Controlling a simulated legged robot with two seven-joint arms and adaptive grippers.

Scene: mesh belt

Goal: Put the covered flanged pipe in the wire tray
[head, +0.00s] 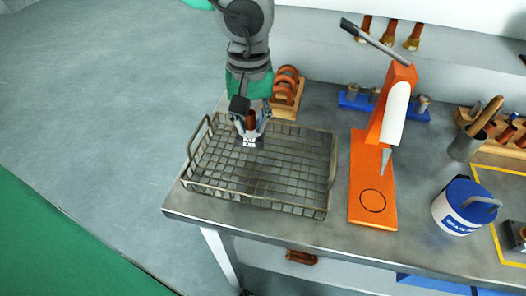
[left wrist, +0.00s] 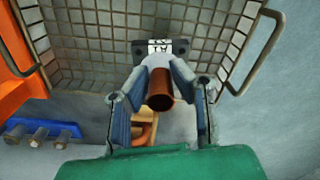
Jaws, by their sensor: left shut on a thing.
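The wire tray (head: 333,165) is a rectangular mesh basket with a handle at each end, on the grey bench's left part. It also fills the upper left wrist view (left wrist: 90,50). My left gripper (head: 250,132) is over the tray's back left part, pointing down. It is shut on the flanged pipe, whose copper-brown tube (left wrist: 160,90) shows between the fingers in the left wrist view. A dark flange with a white marked patch (left wrist: 158,47) shows beyond the fingertips. I cannot tell whether the pipe touches the mesh. My right gripper is not in view.
An orange lever press (head: 372,175) stands right of the tray. Copper rings on a wooden block (head: 288,88) and a blue bolt rack (head: 358,102) are behind. A tool cup (head: 465,145) and a blue-lidded tub (head: 456,212) stand farther right. The tray is otherwise empty.

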